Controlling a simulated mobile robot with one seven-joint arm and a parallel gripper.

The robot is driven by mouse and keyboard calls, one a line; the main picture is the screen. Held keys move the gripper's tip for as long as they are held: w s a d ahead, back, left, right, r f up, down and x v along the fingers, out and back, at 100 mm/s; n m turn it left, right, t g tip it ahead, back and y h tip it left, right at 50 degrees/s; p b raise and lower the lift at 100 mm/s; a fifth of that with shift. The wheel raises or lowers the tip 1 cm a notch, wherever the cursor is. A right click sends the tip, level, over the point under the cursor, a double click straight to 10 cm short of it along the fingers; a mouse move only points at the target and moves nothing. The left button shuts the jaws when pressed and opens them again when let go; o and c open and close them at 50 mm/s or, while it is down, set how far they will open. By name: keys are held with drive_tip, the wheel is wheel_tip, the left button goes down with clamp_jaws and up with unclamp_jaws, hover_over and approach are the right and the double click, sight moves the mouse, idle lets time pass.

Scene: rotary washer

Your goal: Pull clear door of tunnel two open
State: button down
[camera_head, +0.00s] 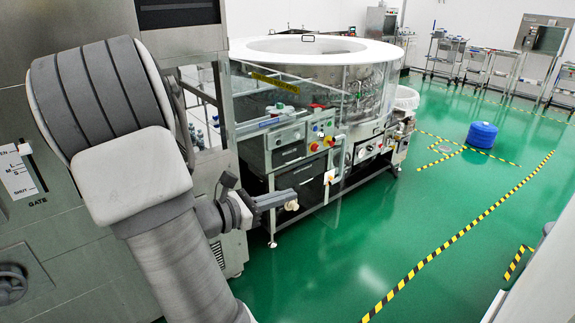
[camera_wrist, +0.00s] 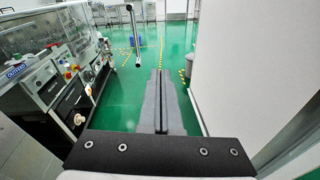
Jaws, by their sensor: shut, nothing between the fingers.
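My gripper (camera_head: 291,206) reaches out to the right in the head view, in front of the washer's drawers. In the wrist view my gripper (camera_wrist: 160,75) has its two grey fingers together, with nothing between them. A metal bar handle (camera_wrist: 133,35) hangs upright ahead and left of the fingertips, apart from them. It seems fixed to something see-through, but no door outline is clear around it. Clear panels (camera_head: 344,88) enclose the round washer in the head view. I cannot tell which panel is the door of tunnel two. My arm hides part of the left side.
The rotary washer (camera_head: 310,44) with its control panel stands beyond my gripper. A grey cabinet marked GATE (camera_head: 30,215) is close on the left. A blue drum (camera_head: 481,135) stands on the green floor. A white wall (camera_wrist: 235,70) is close on the right. The middle floor is open.

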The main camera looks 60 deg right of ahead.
drive_tip(key=d+n+h, duration=0.2)
approach(337, 167)
drive_tip(key=x, duration=0.6)
drive_tip(key=shift+s+d+r+p, duration=0.15)
drive_tip(key=shift+s+d+p, duration=0.05)
drive_tip(key=shift+d+p, duration=0.15)
drive_tip(key=w+b+x, duration=0.1)
drive_tip(key=b+x, duration=0.2)
drive_tip(key=x, duration=1.3)
drive_tip(key=shift+d+f, duration=0.35)
drive_tip(key=shift+d, duration=0.15)
